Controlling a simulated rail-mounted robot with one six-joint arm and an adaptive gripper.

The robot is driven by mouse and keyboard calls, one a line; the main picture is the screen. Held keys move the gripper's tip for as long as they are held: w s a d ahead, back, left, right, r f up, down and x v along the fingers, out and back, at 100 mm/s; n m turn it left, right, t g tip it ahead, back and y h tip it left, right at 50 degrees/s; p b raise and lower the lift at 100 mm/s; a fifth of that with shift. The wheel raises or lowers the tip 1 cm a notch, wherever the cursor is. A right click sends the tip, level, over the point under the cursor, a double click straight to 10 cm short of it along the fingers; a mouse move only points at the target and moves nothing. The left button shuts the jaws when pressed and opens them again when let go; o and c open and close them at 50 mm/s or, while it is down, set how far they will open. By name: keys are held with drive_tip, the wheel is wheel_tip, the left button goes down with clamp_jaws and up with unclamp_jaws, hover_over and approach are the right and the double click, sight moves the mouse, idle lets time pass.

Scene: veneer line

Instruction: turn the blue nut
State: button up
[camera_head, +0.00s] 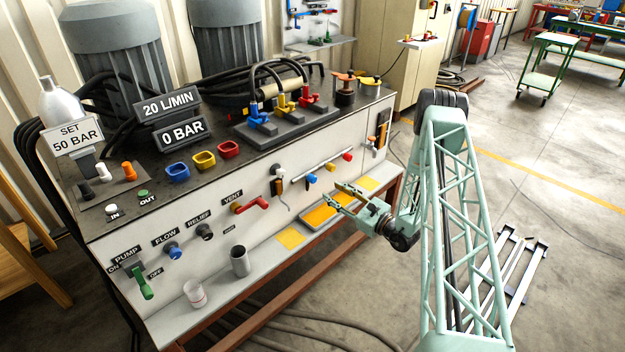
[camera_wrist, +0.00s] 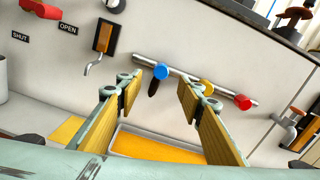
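A horizontal metal pipe (camera_head: 325,167) on the white front panel carries a blue nut (camera_head: 312,179), a yellow one (camera_head: 330,167) and a red one (camera_head: 347,156). In the wrist view the blue nut (camera_wrist: 160,71) is at the pipe's left part, with a small dark piece below it. My gripper (camera_head: 336,196) is in front of the panel, just below and to the right of the blue nut. In the wrist view my gripper (camera_wrist: 158,94) is open and empty. The blue nut appears just beyond the gap between its fingertips, not gripped.
Below the pipe, a shallow tray with an orange-yellow bottom (camera_wrist: 155,147) sits on the ledge. A hanging tap (camera_head: 278,186) is left of the pipe, and a red vent handle (camera_head: 250,205) further left. A grey cup (camera_head: 240,261) stands on the ledge.

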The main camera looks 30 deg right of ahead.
sight(315, 180)
drive_tip(key=shift+d+f, duration=0.2)
drive_tip(key=shift+f, duration=0.05)
idle(0.3)
drive_tip(key=shift+b+x, duration=1.05)
drive_tip(key=shift+x, duration=5.8)
drive_tip(key=shift+c, duration=0.2)
drive_tip(key=c, duration=0.8)
